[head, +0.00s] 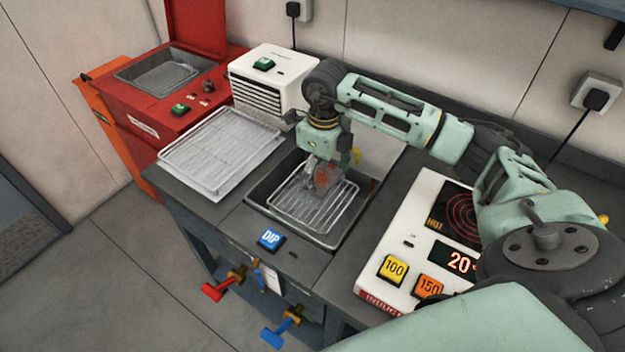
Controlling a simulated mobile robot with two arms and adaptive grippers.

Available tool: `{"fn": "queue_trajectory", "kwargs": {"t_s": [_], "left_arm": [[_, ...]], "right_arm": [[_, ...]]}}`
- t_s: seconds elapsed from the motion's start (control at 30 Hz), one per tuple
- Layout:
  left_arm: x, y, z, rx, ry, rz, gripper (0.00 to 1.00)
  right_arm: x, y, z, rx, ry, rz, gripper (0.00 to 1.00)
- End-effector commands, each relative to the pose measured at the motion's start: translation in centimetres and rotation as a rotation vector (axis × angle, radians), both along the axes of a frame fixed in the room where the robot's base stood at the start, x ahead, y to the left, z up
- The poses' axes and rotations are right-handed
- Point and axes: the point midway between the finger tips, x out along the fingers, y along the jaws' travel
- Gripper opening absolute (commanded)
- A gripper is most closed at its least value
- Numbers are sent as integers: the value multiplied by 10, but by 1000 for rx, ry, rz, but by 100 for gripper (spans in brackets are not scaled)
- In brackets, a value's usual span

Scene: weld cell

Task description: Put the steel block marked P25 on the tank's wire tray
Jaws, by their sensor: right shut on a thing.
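My right gripper (322,188) points down over the sunken tank (262,214) in the bench. It is shut on a small grey steel block, mostly hidden by the fingers; a reddish patch shows there, and no P25 marking can be read. The tank's wire tray (300,213) lies inside the tank, directly below and around the fingertips. I cannot tell whether the block touches the wires. My left gripper is not in view.
A blue DIP button (270,240) sits in front of the tank. An induction hob (408,240) showing HOT and 20 stands to the right. A wire rack on a pale tray (215,150), a white fan unit (270,85) and a red open-lidded machine (160,105) stand left.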

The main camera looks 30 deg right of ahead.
Motion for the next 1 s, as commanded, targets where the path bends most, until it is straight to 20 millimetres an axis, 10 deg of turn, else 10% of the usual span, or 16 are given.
{"fn": "queue_trajectory", "kwargs": {"t_s": [0.97, 1.0], "left_arm": [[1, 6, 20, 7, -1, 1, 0], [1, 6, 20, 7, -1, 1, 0]], "right_arm": [[19, 13, -55, 1, -4, 0, 22], [18, 13, -57, 0, 0, 0, 79]]}}
